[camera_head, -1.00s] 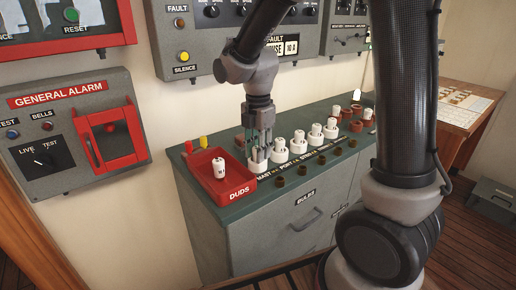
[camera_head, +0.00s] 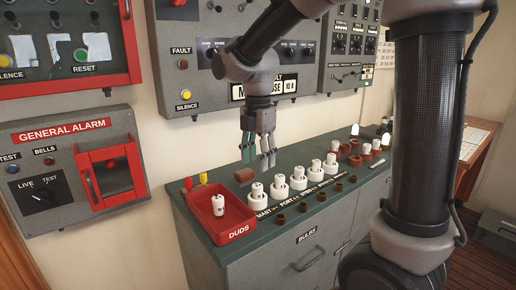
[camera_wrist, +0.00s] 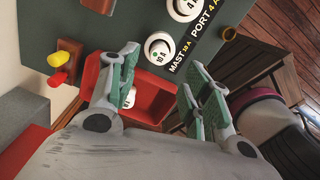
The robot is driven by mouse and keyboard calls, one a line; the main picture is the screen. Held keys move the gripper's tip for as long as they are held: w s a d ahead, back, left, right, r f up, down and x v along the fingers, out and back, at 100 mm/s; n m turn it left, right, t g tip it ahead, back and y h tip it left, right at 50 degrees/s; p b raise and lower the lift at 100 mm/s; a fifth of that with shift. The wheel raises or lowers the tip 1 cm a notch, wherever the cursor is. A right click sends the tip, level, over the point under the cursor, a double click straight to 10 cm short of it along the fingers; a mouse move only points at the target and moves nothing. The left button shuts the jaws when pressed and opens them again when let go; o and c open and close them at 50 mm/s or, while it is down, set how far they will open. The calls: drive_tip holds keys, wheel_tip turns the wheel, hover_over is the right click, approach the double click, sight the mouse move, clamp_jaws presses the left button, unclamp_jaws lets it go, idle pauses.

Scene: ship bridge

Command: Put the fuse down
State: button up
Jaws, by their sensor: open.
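White fuses stand upright in a row of white round holders on the green cabinet top. The nearest fuse (camera_head: 257,189), in the holder marked MAST, also shows in the wrist view, where this fuse (camera_wrist: 159,47) reads 10 A. My gripper (camera_head: 266,165) is open and empty, above and apart from the fuses, slightly behind the MAST holder. In the wrist view my gripper (camera_wrist: 163,62) shows spread fingers with nothing between them but background. Another white fuse (camera_head: 219,204) stands in the red DUDS tray (camera_head: 240,232); a finger partly hides it in the wrist view.
A reddish-brown block (camera_head: 245,176) and red and yellow pegs (camera_head: 203,179) stand behind the tray. Several small brown sockets (camera_head: 281,218) line the front edge. Red holders (camera_head: 365,153) stand at the far right. The wall panel (camera_head: 200,60) is close behind my gripper.

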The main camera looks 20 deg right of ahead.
drive_tip(key=s+d+r+m+t, duration=0.2)
drive_tip(key=s+d+r+m, duration=0.4)
drive_tip(key=s+d+m, duration=0.25)
drive_tip(key=s+d+f+m+t, duration=0.1)
drive_tip(key=s+d+m+t, duration=0.1)
drive_tip(key=s+d+m, duration=0.4)
drive_tip(key=s+m, duration=0.4)
drive_tip(key=m, duration=0.5)
drive_tip(key=shift+s+f, duration=0.25)
drive_tip(key=shift+s, duration=0.05)
drive_tip(key=shift+d, duration=0.1)
